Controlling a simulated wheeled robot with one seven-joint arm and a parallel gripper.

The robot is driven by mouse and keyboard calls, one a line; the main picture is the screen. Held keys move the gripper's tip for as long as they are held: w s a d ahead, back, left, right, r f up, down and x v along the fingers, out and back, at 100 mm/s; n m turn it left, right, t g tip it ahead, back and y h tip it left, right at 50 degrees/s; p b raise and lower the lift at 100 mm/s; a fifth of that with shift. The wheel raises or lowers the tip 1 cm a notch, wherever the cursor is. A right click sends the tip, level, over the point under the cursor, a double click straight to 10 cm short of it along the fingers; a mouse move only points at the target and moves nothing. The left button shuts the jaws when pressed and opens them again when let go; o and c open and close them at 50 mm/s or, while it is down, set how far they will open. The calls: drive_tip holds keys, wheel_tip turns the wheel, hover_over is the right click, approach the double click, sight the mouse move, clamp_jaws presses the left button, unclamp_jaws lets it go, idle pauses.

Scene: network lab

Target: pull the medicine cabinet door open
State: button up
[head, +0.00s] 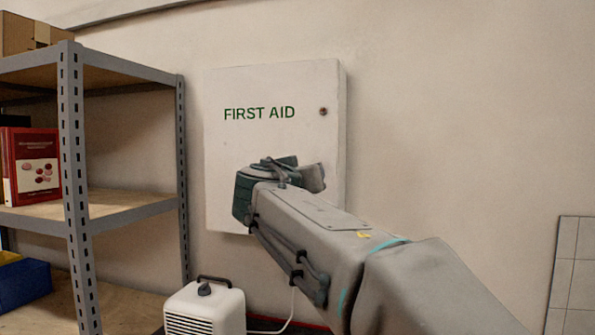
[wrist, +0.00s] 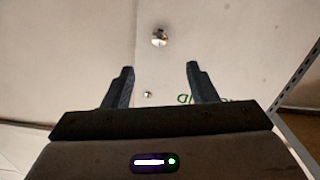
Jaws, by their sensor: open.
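The medicine cabinet (head: 275,85) is a white box on the wall, marked "FIRST AID" in green, its door shut. A small round lock (head: 323,111) sits near the door's right edge; it also shows in the wrist view (wrist: 148,94). A larger metal knob (wrist: 159,38) shows in the wrist view, where the lettering appears upside down; my arm hides this knob in the head view. My gripper (wrist: 160,68) is open and empty in front of the door. The knob appears beyond the fingertips, about midway between them; I see no contact.
A grey metal shelf unit (head: 72,150) stands at the left, holding a red book (head: 36,165) and a blue bin (head: 22,284). A white portable appliance (head: 205,308) stands below the cabinet.

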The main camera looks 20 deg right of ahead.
drive_tip(key=p+x, duration=0.4)
drive_tip(key=x, duration=0.7)
drive_tip(key=shift+w+d, duration=0.2)
drive_tip(key=shift+c, duration=0.3)
clamp_jaws()
drive_tip(key=shift+s+a+f, duration=0.1)
